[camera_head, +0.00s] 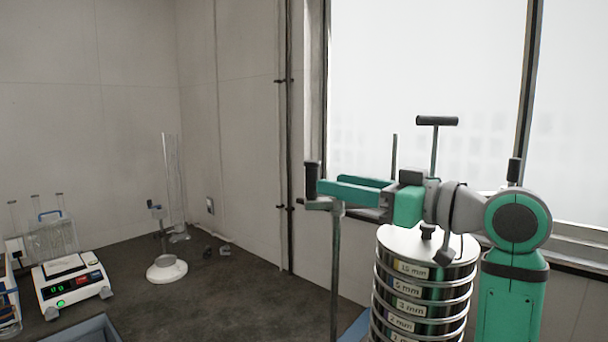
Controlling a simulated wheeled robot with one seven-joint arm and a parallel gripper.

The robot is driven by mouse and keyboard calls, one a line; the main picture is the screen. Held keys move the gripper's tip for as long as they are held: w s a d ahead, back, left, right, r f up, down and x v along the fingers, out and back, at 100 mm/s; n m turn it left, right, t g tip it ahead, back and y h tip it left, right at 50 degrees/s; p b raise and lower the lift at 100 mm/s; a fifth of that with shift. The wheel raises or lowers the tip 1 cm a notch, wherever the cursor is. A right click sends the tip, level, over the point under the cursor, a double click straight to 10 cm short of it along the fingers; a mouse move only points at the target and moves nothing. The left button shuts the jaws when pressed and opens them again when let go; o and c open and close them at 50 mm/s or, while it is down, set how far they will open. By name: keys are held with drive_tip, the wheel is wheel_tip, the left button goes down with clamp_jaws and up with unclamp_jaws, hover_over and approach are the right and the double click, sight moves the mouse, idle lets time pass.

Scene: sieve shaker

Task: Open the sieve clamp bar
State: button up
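The sieve stack (422,312) stands at the right, with round metal sieves labelled in mm and a lid with a dark knob. A grey clamp bar (368,214) shows partly above the lid, mostly hidden behind my gripper. Its left end meets a thin upright rod (335,280) and carries an upright black handle (312,176). A black T-handle (437,121) rises above the middle of the stack. My gripper (329,184) points left, with its green fingers apart and their tips close to the black handle. Whether they touch it I cannot tell.
A white balance (72,284) and a rack of glass tubes (48,236) stand at the left. A white-based stand (166,269) and a tall glass cylinder (173,185) are farther back. The dark bench top (235,305) is clear in the middle. A window is behind the stack.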

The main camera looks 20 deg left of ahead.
sight(306, 180)
drive_tip(key=x, duration=0.9)
drive_tip(key=shift+s+a+f, duration=0.1)
drive_tip(key=shift+s, duration=0.25)
drive_tip(key=shift+x, duration=0.85)
drive_tip(key=shift+w, duration=0.1)
clamp_jaws()
